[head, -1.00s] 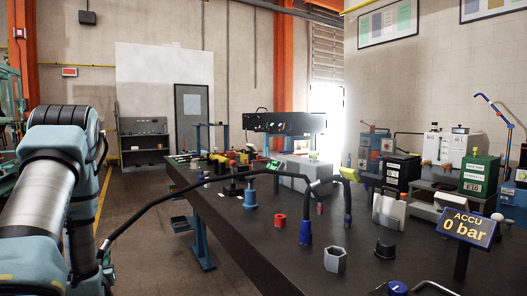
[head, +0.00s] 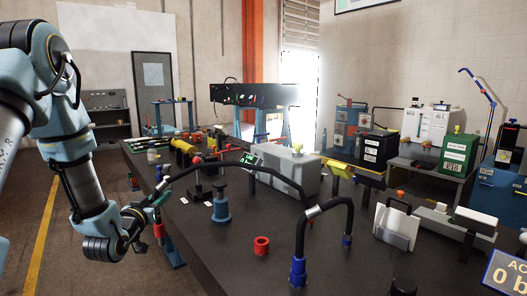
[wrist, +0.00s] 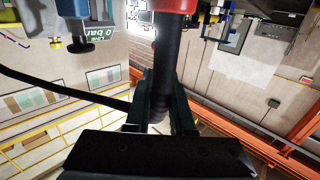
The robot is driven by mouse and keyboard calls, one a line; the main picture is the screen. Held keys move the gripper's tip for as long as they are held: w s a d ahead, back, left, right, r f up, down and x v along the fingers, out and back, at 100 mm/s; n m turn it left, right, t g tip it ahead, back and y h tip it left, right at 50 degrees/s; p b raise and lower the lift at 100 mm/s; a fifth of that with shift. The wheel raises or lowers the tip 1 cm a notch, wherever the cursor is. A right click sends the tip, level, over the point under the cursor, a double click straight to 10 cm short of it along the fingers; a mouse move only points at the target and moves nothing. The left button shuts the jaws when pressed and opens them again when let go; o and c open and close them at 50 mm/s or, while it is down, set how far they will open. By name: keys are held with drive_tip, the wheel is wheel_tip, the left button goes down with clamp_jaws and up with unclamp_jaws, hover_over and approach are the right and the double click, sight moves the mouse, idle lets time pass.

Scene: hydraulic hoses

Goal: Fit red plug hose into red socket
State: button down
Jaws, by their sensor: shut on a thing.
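My gripper (head: 153,207) is beyond the left edge of the dark workbench (head: 225,262) in the head view. It is shut on a black hose (wrist: 165,60), whose red plug (wrist: 175,5) is cut off by the top of the wrist view. In the head view the red plug (head: 158,231) hangs just below the jaws. The held hose (head: 285,178) arches right over the bench. A hollow red cylinder (head: 262,246) stands on the bench, apart from the plug. Another red part (head: 197,160) sits farther back. I cannot tell which is the red socket.
A blue-ended hose (head: 298,270) arches at the bench front. A grey case (head: 290,172), a silver clipboard-like block (head: 395,228) and a display sign (head: 505,272) are also on the bench.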

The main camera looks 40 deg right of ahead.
drive_tip(key=s+d+r+m+g+h+p, duration=0.2)
drive_tip(key=s+d+r+m+g, duration=0.2)
drive_tip(key=s+d, duration=0.6)
drive_tip(key=s+d+r+m+g+h+p, duration=0.2)
drive_tip(key=s+d+r+m+g+p, duration=0.1)
drive_tip(key=s+d+r+g, duration=0.5)
drive_tip(key=s+d+m, duration=0.1)
drive_tip(key=s+d, duration=0.2)
drive_tip(key=s, duration=0.3)
drive_tip(key=shift+m+h, duration=0.3)
drive_tip(key=shift+h, duration=0.1)
drive_tip(key=shift+a, duration=0.15)
wheel_tip(320, 180, down, 6)
drive_tip(key=b, duration=0.5)
drive_tip(key=shift+r, duration=0.1)
drive_tip(key=shift+b, duration=0.85)
